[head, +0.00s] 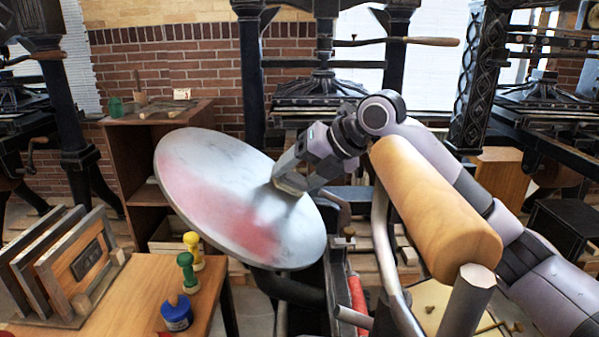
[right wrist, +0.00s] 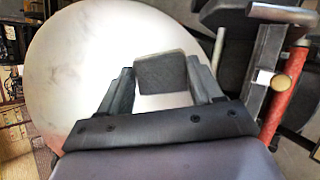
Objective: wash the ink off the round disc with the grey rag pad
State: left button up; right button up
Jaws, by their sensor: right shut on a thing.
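The round disc (head: 205,172) stands tilted in the middle of the head view, a pale metal plate with red ink smears along its left and lower parts. A paler, cleaner patch shows near my right gripper. My right gripper (head: 292,186) is at the disc's right side, shut on the grey rag pad (right wrist: 161,72), which shows between its fingers in the right wrist view. The pad appears to lie against the disc face (right wrist: 75,70); exact contact is hard to tell. My left gripper is not in view.
A wooden roller (head: 435,210) lies right of the disc, close to my right arm. Black presses stand behind.

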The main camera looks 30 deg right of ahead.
jog(key=s+a, duration=0.1)
jog(key=s, duration=0.1)
jog(key=s+a+b, duration=0.1)
jog(key=s, duration=0.2)
jog(key=s+a+b, duration=0.1)
jog(key=s, duration=0.2)
jog(key=shift+a+f, duration=0.1)
jog(key=shift+a, duration=0.3)
jog(key=shift+s+a+b, duration=0.15)
jog(key=shift+s+a, duration=0.35)
jog(key=shift+s, duration=0.5)
jog(key=shift+s+a+b, duration=0.2)
jog(key=shift+s+a, duration=0.3)
jog(key=shift+s, duration=0.5)
jog(key=shift+s+a+b, duration=0.15)
jog(key=shift+s+a, duration=0.35)
jog(key=shift+s, duration=0.5)
jog(key=shift+w+a+r, duration=0.1)
jog(key=shift+a+r, duration=0.05)
jog(key=shift+r, duration=0.15)
jog(key=w+a+r+p, duration=0.2)
jog(key=p, duration=0.1)
jog(key=shift+w+a+r, duration=0.2)
jog(key=shift+a+r, duration=0.05)
jog(key=shift+w+a+r+p, duration=0.5)
jog(key=shift+w+a, duration=0.1)
jog(key=shift+w, duration=0.1)
jog(key=shift+f, duration=0.1)
